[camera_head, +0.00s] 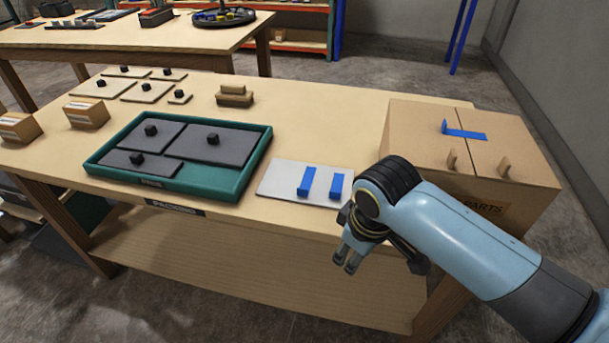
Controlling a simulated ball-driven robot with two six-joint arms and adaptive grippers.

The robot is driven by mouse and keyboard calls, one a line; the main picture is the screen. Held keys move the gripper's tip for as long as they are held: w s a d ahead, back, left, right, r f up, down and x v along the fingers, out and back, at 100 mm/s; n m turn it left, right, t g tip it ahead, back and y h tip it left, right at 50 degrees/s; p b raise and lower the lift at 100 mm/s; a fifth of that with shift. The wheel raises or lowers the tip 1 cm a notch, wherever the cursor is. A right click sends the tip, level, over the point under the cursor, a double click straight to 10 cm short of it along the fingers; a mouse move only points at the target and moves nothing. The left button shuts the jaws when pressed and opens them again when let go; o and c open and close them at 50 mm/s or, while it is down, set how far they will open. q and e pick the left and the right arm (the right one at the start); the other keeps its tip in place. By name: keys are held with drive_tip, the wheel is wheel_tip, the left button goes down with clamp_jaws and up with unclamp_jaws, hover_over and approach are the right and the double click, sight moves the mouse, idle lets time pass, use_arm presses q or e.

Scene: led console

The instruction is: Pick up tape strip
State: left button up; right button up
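Two blue tape strips lie side by side on a pale grey plate (275,178) near the table's front edge: a left strip (307,182) and a right strip (336,187). Each has a raised end. A third blue strip (466,134) lies across the top seam of a cardboard box (415,115), with one end standing up. My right gripper (347,262) points down in front of the table edge, to the right of and nearer than the plate, apart from the strips. Nothing shows in it, but its finger opening is unclear. My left gripper is out of view.
A green tray (236,190) with dark knobbed panels stands left of the plate. Knobbed pale plates (147,92), small cardboard boxes (88,112) and wooden blocks (234,95) sit behind and left. Bare table (320,115) lies between the blocks and the cardboard box.

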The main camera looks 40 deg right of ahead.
sight(305, 189)
drive_tip(key=w+r, duration=0.2)
drive_tip(key=w, duration=0.1)
drive_tip(key=w+r+n, duration=0.1)
drive_tip(key=w+r, duration=0.1)
drive_tip(key=w+r+n+p, duration=0.1)
drive_tip(key=w+r, duration=0.2)
drive_tip(key=shift+w+d+g, duration=0.3)
drive_tip(key=shift+d+g, duration=0.1)
drive_tip(key=w+d+r+n+g, duration=0.1)
drive_tip(key=w+r+n, duration=0.2)
drive_tip(key=w+r, duration=0.45)
drive_tip(key=shift+y, duration=0.4)
drive_tip(key=f, duration=0.8)
drive_tip(key=w+f, duration=0.1)
drive_tip(key=f, duration=0.3)
drive_tip(key=shift+w+a+f, duration=0.1)
drive_tip(key=shift+f, duration=0.05)
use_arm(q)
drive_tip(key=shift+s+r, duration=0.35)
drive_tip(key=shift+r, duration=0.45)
use_arm(e)
clamp_jaws()
